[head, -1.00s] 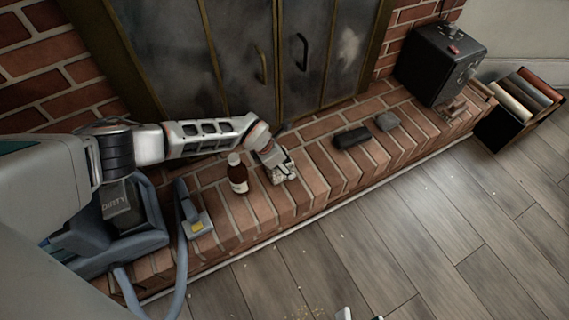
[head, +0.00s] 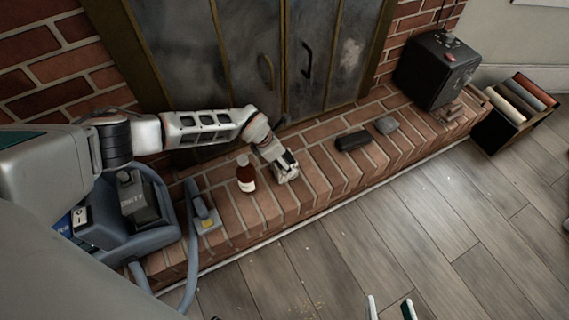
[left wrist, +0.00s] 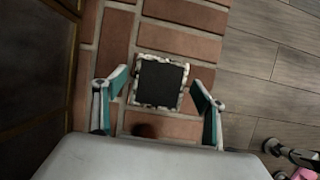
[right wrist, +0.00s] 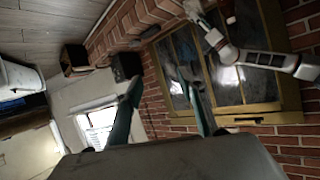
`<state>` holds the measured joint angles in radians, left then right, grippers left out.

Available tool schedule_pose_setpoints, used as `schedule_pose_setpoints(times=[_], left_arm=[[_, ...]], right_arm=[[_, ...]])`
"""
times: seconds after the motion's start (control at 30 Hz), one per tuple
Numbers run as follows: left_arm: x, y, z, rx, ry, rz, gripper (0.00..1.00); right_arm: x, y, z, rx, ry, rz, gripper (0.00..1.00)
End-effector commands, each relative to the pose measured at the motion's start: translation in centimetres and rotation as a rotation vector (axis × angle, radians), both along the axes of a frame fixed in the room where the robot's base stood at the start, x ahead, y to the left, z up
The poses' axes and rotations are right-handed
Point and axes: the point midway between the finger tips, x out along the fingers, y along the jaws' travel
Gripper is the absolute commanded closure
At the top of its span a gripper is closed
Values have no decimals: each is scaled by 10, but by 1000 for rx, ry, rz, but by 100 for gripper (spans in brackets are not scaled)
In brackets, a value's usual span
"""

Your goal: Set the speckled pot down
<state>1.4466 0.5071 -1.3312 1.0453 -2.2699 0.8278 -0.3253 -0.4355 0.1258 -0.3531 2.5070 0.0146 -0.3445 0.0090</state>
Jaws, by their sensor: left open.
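The speckled pot (left wrist: 139,94) is square, with a black and white mottled rim and a dark inside. In the left wrist view it stands upright on the brick hearth. My left gripper (left wrist: 159,84) is open, one finger on each side of the pot, with gaps visible. In the head view my left gripper (head: 287,172) is low over the hearth and mostly hides the pot. My right gripper (head: 390,307) is at the bottom edge over the floor, open and empty. Its parted fingers also show in the right wrist view (right wrist: 165,88).
A dark case (head: 352,139) and a grey block (head: 386,125) lie to the right. A black box (head: 436,70) stands beyond; bare bricks lie between.

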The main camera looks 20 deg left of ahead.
Motion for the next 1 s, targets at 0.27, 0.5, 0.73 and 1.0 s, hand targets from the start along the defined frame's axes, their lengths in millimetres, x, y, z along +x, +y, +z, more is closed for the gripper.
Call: schedule_pose_setpoints(times=[0.27,0.5,0.73,1.0], left_arm=[[-10,11,52,0,-10,0,29],[-18,14,54,0,1,1,29],[-19,14,52,1,3,1,29],[-19,13,53,-2,3,0,29]], right_arm=[[-2,-19,-3,-124,-1,26,60],[-7,-24,-12,-146,18,30,60],[-7,-24,-13,-145,21,30,60],[-7,-23,-13,-145,21,30,60]])
